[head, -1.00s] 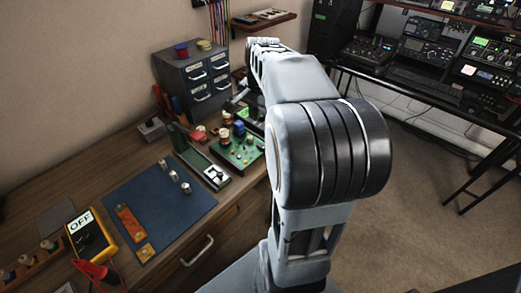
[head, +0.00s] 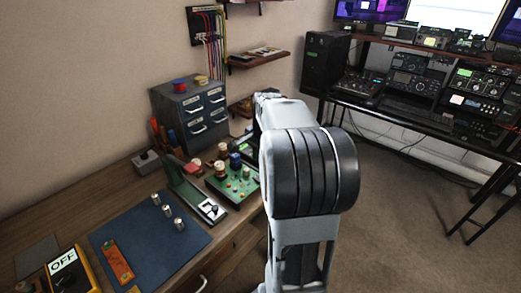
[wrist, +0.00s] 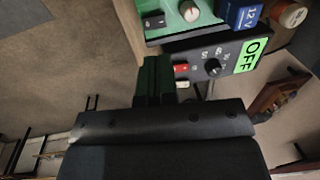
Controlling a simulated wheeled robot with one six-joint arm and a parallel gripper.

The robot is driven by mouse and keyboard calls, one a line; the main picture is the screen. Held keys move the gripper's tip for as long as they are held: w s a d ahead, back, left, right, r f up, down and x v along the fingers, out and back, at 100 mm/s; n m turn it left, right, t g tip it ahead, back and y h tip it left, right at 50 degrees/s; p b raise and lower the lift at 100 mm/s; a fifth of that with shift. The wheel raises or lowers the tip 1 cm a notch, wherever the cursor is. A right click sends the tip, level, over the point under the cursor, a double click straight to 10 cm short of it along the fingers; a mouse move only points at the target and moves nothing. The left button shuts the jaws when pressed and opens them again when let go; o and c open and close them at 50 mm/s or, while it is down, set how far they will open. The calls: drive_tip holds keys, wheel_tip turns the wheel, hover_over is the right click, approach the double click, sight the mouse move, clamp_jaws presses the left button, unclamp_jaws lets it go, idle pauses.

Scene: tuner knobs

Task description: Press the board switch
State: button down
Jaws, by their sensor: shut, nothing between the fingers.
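The green board (head: 242,188) lies on the desk to the left of my arm in the head view, with several knobs and blocks on it. In the wrist view the board (wrist: 207,17) is at the top edge, partly cut off. In the head view my arm hides the gripper.
A dark panel with a green OFF label (wrist: 251,56), a black knob and small red and white parts is right of the fingertips. A blue block (wrist: 238,14) stands above it. A drawer cabinet (head: 190,108) and blue mat (head: 150,240) are on the desk.

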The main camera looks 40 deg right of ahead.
sight(256, 177)
drive_tip(key=f, duration=0.5)
drive_tip(key=w+f, duration=0.1)
drive_tip(key=f, duration=0.2)
drive_tip(key=shift+a+f+b, duration=0.1)
drive_tip(key=shift+f+b, duration=0.1)
drive_tip(key=shift+b, duration=0.2)
